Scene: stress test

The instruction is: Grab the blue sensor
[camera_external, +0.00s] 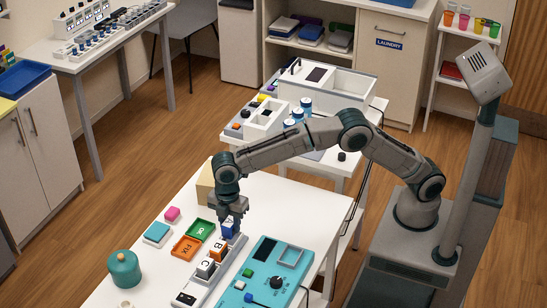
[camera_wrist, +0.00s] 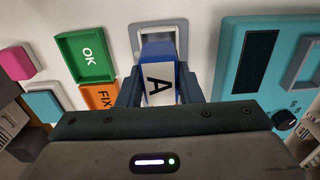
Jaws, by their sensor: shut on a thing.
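The blue sensor (camera_external: 228,230) is a small block whose white face carries a letter A, clear in the wrist view (camera_wrist: 158,86). My gripper (camera_external: 230,217) points down at the far end of a grey rack (camera_external: 187,297). Its two dark fingers (camera_wrist: 160,92) are shut on the sensor's sides. A grey-framed slot (camera_wrist: 179,48) shows just beyond the sensor in the wrist view. I cannot tell whether the sensor still touches the rack. An orange sensor marked B (camera_external: 218,252) and a sensor marked C (camera_external: 205,269) stand in the rack nearer the camera.
A green OK tray (camera_external: 200,229) and an orange FIX tray (camera_external: 186,247) lie left of the rack. A turquoise tester (camera_external: 262,272) lies right of it.

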